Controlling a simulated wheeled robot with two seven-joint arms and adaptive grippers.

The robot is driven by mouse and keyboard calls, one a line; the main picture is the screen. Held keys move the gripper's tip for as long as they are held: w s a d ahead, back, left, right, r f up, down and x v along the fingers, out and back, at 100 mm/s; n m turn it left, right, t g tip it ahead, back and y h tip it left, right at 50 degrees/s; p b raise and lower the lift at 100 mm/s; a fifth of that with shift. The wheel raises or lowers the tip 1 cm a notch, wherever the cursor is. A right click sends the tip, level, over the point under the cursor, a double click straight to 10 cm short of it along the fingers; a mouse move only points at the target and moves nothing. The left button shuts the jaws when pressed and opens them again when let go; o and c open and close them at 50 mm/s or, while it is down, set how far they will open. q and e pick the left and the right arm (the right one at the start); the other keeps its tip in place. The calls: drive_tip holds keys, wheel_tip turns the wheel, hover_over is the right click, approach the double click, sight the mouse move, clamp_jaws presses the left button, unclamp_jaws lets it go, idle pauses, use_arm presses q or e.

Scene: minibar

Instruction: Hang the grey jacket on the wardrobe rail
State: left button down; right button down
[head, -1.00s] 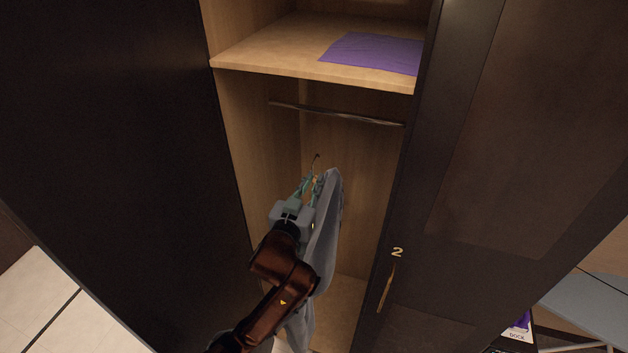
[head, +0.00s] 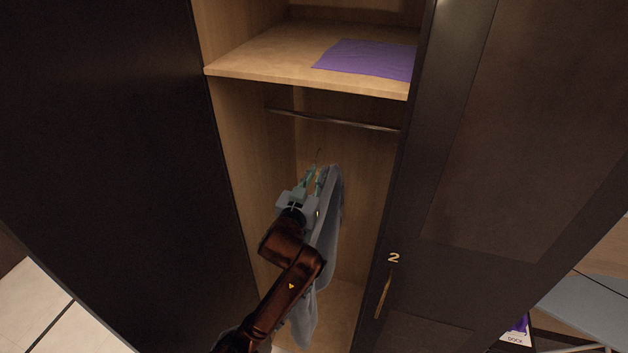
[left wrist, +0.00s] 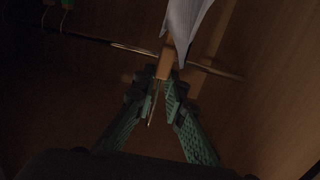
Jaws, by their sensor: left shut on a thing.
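The grey jacket (head: 328,235) hangs from a hanger inside the open wardrobe. My left gripper (head: 316,178) is shut on the hanger, at its wooden neck (left wrist: 166,63) just below the hook. The thin hook (head: 318,154) points up and sits below the wardrobe rail (head: 335,120) in the head view, apart from it. In the left wrist view a corner of the jacket (left wrist: 186,22) shows beyond the fingertips (left wrist: 162,88), and the rail (left wrist: 215,70) crosses behind them. The depth between hook and rail is hard to tell. My right gripper is out of view.
A shelf (head: 260,62) with a folded purple cloth (head: 365,60) is above the rail. A dark door or panel (head: 100,150) stands at left, and door 2 (head: 480,150) at right. Small hanging items (left wrist: 58,8) show at the wrist view's upper left.

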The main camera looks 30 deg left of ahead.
use_arm(q)
drive_tip(key=shift+w+a+r, duration=0.1)
drive_tip(key=shift+w+a, duration=0.3)
drive_tip(key=shift+w, duration=2.2)
drive_tip(key=shift+w+a+r, duration=0.1)
drive_tip(key=shift+w+a, duration=0.25)
drive_tip(key=shift+w, duration=2.25)
drive_tip(key=shift+w+a, duration=0.4)
drive_tip(key=shift+w, duration=2.2)
drive_tip(key=shift+w, duration=0.1)
drive_tip(key=w+a+b, duration=0.1)
drive_tip(key=w, duration=0.6)
drive_tip(key=shift+w, duration=0.3)
drive_tip(key=shift+w, duration=0.1)
drive_tip(key=shift+f+b, duration=0.6)
drive_tip(key=shift+f, duration=0.65)
